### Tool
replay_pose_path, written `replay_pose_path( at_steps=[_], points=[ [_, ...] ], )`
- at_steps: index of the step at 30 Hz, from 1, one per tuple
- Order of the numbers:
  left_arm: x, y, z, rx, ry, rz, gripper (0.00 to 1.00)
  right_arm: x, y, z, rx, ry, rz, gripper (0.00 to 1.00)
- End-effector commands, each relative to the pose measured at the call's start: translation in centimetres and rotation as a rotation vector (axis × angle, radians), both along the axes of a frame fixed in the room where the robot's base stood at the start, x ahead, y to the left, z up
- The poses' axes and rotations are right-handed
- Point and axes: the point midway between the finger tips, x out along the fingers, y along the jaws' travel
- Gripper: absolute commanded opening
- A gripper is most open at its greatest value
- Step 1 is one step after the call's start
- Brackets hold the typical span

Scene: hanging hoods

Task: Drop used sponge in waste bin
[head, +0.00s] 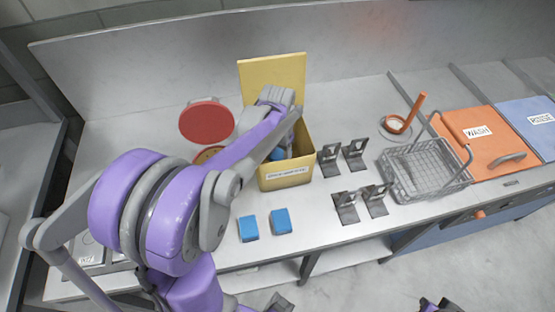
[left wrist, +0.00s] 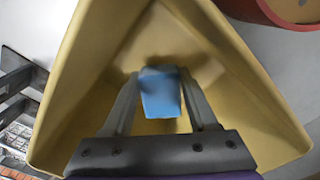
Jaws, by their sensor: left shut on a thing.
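The yellow bin (head: 285,182) stands open on the counter, its lid (head: 272,77) raised at the back. Its front label is too small to read. My left gripper (head: 283,150) reaches down into the bin's mouth. In the left wrist view my left gripper (left wrist: 160,105) is shut on a blue sponge (left wrist: 160,95), which is inside the yellow walls (left wrist: 75,95). The sponge shows partly in the head view (head: 277,154). Two more blue sponges (head: 248,228) (head: 281,221) lie on the counter in front. Parts of mine show at the bottom edge; my right gripper's jaws cannot be made out.
A round container with a raised red lid (head: 206,121) stands left of the bin, partly behind my arm. Several metal brackets (head: 354,153) and a wire basket (head: 428,168) are to the right. Beyond are an orange WASH cover (head: 466,130) and a blue cover (head: 530,118).

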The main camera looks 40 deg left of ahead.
Motion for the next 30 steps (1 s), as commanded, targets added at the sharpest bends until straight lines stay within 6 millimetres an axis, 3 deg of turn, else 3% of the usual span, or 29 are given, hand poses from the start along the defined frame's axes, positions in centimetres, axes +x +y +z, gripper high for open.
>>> replay_pose_path(
  at_steps=[3, 26, 27, 30],
  points=[
    [0.0, 0.0, -1.0, 0.0, 0.0, 0.0, 0.07, 0.0, 0.0, -0.1, 0.0, 0.001, 0.0, 0.0],
    [0.0, 0.0, -2.2, 0.0, 0.0, 0.0, 0.07, -0.4, 0.0, -1.3, 0.0, 0.008, 0.0, 0.0],
    [0.0, 0.0, -2.2, 0.0, 0.0, 0.0, 0.66, -0.4, 0.0, -1.2, 0.0, 0.008, 0.0, 0.0],
    [0.0, 0.0, -2.2, 0.0, 0.0, 0.0, 0.84, -0.4, 0.0, -1.2, 0.0, 0.008, 0.0, 0.0]
  ],
)
